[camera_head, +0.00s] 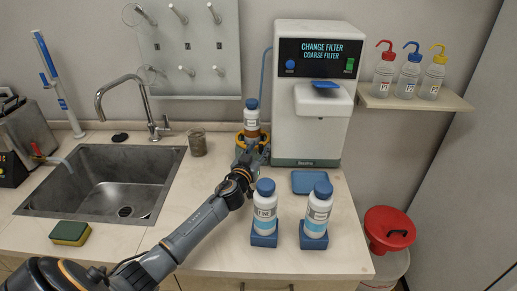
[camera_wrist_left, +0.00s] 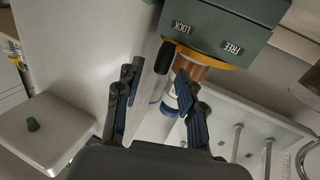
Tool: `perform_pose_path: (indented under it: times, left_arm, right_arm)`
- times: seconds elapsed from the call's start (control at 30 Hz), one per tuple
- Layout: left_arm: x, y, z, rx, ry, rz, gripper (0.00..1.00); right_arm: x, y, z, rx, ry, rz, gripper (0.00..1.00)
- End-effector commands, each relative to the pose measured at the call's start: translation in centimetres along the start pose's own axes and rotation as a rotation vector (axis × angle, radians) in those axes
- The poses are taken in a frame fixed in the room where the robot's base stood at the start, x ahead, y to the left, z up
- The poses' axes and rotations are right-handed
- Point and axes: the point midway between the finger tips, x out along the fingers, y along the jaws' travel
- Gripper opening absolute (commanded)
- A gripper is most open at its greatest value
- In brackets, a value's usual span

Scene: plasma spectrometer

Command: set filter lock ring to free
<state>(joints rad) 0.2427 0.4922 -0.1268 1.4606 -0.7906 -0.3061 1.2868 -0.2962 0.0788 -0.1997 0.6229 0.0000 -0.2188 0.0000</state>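The yellow-orange filter lock ring (camera_wrist_left: 223,65) shows in the left wrist view under a dark green block (camera_wrist_left: 225,25) marked LOCK and FREE. A black lever (camera_wrist_left: 164,57) stands by the ring, close to the LOCK mark. An amber and clear filter body (camera_wrist_left: 190,72) is below the ring. My left gripper (camera_wrist_left: 160,105) is open, its two dark fingers apart on either side of the lever and filter body; contact cannot be told. In the head view my left gripper (camera_head: 252,146) is at the left side of the spectrometer (camera_head: 310,125), partly hiding the ring. My right gripper is out of view.
The spectrometer screen (camera_head: 328,52) reads "CHANGE FILTER, COARSE FILTER". Two blue-capped bottles (camera_head: 265,212) (camera_head: 318,212) stand in blue holders right of my left arm. A brown cup (camera_head: 197,143) and a sink (camera_head: 110,180) are to the left. A blue tray (camera_head: 309,182) lies in front of the machine.

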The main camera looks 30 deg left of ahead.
Motion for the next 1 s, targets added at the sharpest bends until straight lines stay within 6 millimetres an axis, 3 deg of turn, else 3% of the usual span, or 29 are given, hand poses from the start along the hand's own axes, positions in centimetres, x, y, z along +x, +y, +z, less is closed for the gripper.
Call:
perform_pose_path:
  times: [0.27,0.47,0.5,1.0]
  left_arm:
    - [0.19,0.03,0.06,0.0,-0.001,0.0,0.39]
    - [0.17,0.02,0.05,0.0,-0.001,0.0,0.02]
    - [0.17,0.02,0.05,0.0,-0.001,0.0,0.0]
    - [-0.14,-0.58,0.02,0.002,-0.001,0.05,0.0]
  right_arm:
    - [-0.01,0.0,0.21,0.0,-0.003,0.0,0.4]
    - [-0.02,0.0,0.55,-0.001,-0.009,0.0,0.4]
    - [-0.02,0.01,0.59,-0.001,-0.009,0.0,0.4]
    - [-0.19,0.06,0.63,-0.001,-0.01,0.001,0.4]
